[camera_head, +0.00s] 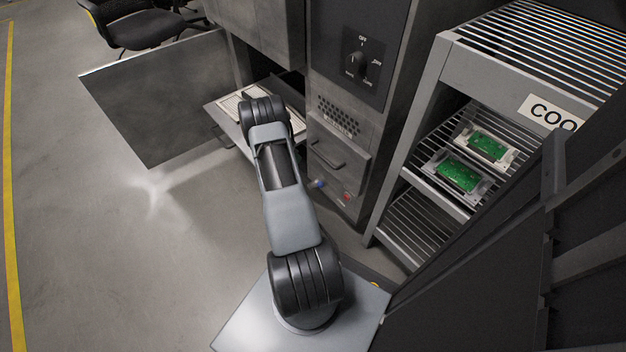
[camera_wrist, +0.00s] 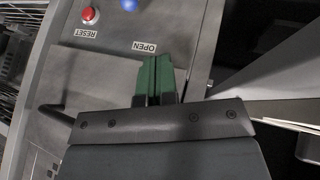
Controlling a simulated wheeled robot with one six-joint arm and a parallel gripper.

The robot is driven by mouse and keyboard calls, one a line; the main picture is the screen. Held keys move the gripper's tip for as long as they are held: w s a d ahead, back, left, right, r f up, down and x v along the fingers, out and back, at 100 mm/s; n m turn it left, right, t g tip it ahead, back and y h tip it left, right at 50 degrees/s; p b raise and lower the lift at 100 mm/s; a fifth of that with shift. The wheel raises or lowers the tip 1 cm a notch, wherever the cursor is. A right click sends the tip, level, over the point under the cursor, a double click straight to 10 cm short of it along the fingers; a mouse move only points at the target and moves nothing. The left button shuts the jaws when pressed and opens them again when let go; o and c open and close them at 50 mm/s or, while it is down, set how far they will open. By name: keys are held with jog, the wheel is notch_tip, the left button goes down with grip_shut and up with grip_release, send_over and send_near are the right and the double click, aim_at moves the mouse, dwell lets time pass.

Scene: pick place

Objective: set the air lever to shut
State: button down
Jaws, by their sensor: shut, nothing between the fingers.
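A round blue knob (camera_head: 318,183), likely the end of the air lever, shows low on the machine's front in the head view. In the wrist view the blue knob (camera_wrist: 130,4) is cut off by the top edge, and the rest of the lever is not seen. An OPEN label (camera_wrist: 144,47) is printed near it, upside down. My gripper (camera_wrist: 159,62) has its green fingertips together and empty. The tips appear just beside the OPEN label, apart from the knob; their distance to the panel is unclear. In the head view my arm hides the gripper.
A red RESET button (camera_wrist: 89,14) is left of the knob in the wrist view. A drawer handle (camera_head: 325,157) juts out above the knob. An open door (camera_head: 160,95) stands left. A rack (camera_head: 425,185) holding green boards stands right. Floor is free at left.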

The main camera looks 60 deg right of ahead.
aim_at(318, 184)
jog(key=s+d+f+y+b, duration=0.1)
jog(key=s+d+f+b, duration=0.1)
jog(key=s+f+b, duration=0.2)
jog(key=shift+s+f+g, duration=0.3)
jog(key=shift+s+f, duration=1.2)
jog(key=shift+f, duration=1.55)
